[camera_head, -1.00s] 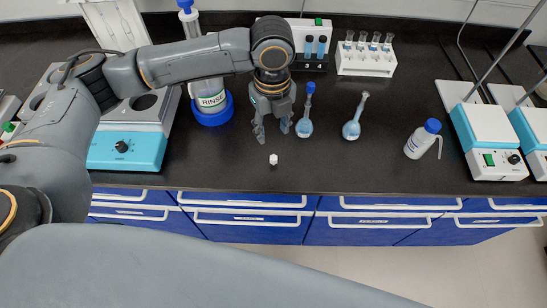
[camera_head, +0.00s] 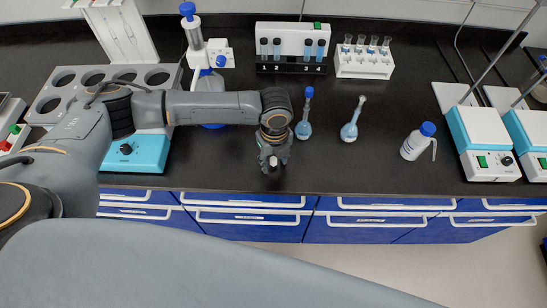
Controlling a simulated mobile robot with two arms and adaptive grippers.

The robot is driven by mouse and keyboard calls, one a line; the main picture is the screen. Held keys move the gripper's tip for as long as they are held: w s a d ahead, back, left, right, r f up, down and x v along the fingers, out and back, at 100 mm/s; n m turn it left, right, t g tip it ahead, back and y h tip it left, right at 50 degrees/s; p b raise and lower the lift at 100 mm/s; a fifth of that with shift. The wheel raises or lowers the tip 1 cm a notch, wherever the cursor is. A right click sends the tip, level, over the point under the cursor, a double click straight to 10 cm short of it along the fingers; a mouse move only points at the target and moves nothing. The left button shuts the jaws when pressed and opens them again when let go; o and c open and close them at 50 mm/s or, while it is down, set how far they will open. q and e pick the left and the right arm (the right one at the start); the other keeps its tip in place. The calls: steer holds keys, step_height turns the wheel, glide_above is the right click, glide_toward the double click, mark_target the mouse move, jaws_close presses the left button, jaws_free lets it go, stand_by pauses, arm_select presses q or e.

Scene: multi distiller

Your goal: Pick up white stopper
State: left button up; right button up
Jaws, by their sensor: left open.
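The small white stopper (camera_head: 273,161) is on the black bench near its front edge, mostly covered by my left gripper. My left gripper (camera_head: 274,165) points down directly over it, with the open fingers on either side of the stopper. Whether the fingers touch it cannot be told. My right gripper is not in view.
A blue-stoppered flask (camera_head: 304,130) stands close to the right of my left gripper, with a white-topped flask (camera_head: 349,131) beyond it. A wash bottle (camera_head: 416,143) and hotplates (camera_head: 482,130) are further right. A tube rack (camera_head: 364,66) stands behind. The bench's front strip is clear.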

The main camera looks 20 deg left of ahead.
arm_select(q)
steer(key=shift+f, duration=0.15)
steer(key=shift+c, duration=0.2)
steer(key=c, duration=0.8)
steer(key=shift+o, duration=0.2)
